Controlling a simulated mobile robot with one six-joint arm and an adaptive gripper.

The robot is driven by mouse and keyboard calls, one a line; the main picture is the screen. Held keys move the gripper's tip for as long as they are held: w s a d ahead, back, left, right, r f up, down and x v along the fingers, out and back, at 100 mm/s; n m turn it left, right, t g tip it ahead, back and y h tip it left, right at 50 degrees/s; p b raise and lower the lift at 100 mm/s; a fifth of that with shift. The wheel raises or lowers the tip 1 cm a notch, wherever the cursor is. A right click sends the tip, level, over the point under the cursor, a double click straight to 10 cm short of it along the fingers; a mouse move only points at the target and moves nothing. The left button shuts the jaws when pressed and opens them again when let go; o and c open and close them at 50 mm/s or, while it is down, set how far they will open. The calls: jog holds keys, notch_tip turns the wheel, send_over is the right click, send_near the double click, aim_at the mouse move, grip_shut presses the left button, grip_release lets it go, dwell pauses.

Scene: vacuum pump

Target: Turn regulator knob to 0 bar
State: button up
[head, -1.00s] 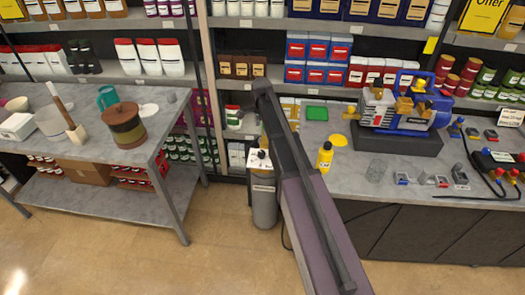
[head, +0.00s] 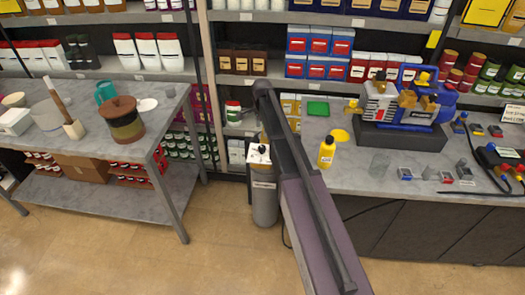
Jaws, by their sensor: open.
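A grey cylindrical unit (head: 265,205) with a white top panel (head: 258,158) stands on the floor between the two tables. A small dark knob-like part (head: 262,149) sits on that panel, but its marking and setting are too small to read. A blue and silver vacuum pump (head: 412,108) with brass-coloured fittings stands on a dark base on the right counter. I cannot tell for sure which part is the regulator knob. My arm crosses the middle of the head view and rises in front of the unit's right side. My gripper is not visible.
The left table (head: 172,112) holds a brown-green pot (head: 122,122). Open floor (head: 110,250) lies in front.

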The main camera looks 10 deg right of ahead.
aim_at(262, 147)
jog(key=shift+f+b, duration=4.8)
jog(key=shift+f, duration=0.3)
grip_shut()
